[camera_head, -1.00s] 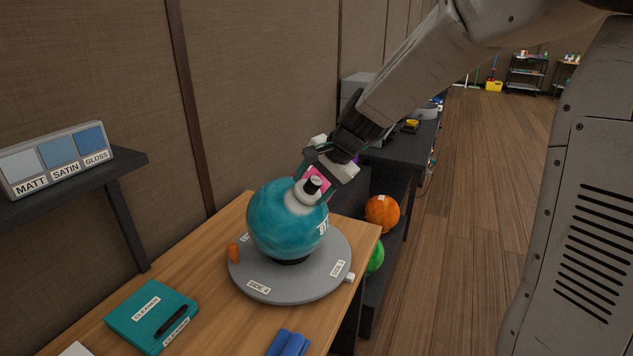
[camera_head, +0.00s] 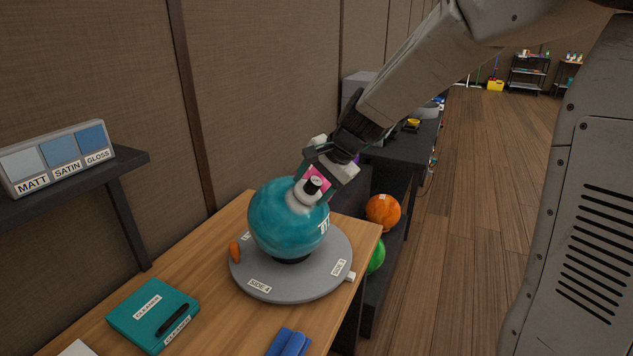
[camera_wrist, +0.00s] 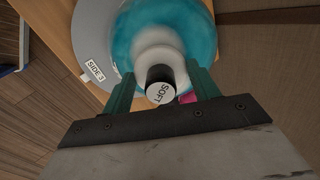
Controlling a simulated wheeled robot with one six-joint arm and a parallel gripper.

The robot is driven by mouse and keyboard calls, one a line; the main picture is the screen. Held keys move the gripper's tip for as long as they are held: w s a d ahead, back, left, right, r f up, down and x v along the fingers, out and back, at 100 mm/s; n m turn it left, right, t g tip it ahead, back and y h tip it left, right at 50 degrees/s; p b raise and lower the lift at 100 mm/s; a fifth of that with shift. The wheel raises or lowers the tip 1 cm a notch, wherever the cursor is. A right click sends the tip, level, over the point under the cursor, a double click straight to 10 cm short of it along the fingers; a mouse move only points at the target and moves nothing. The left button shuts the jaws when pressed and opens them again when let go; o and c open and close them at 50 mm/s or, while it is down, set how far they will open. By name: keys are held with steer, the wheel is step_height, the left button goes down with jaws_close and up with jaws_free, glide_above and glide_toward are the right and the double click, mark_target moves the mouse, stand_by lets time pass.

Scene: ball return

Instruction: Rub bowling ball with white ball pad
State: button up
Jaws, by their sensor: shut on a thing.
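The teal bowling ball (camera_head: 285,222) rests on a dark ring at the middle of a grey round turntable (camera_head: 262,288) on the wooden table. My gripper (camera_head: 314,183) is over the ball's upper right side. It is shut on the black knob of the white ball pad (camera_head: 301,196), and the pad's white face lies against the ball. In the wrist view the pad (camera_wrist: 160,58) shows as a white disc on the ball (camera_wrist: 200,32). Its black knob, with a cap marked SOFT, sits between the two green fingers (camera_wrist: 160,92). The pad's contact face is hidden.
A teal CLEANER case (camera_head: 152,312) and blue cloth (camera_head: 289,342) lie near the table's front. A shelf at left holds a MATT, SATIN, GLOSS sample block (camera_head: 58,157). Orange (camera_head: 383,211) and green (camera_head: 376,254) balls sit on a rack beyond the table's right edge.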

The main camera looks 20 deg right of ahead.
steer(key=shift+w+d+f, duration=0.1)
steer(key=shift+w+d, duration=0.75)
steer(key=shift+w, duration=0.05)
steer(key=shift+s+a, duration=0.95)
steer(key=shift+s, duration=0.05)
steer(key=shift+v, duration=3.1)
steer(key=shift+w, duration=0.1)
steer(key=v, duration=0.3)
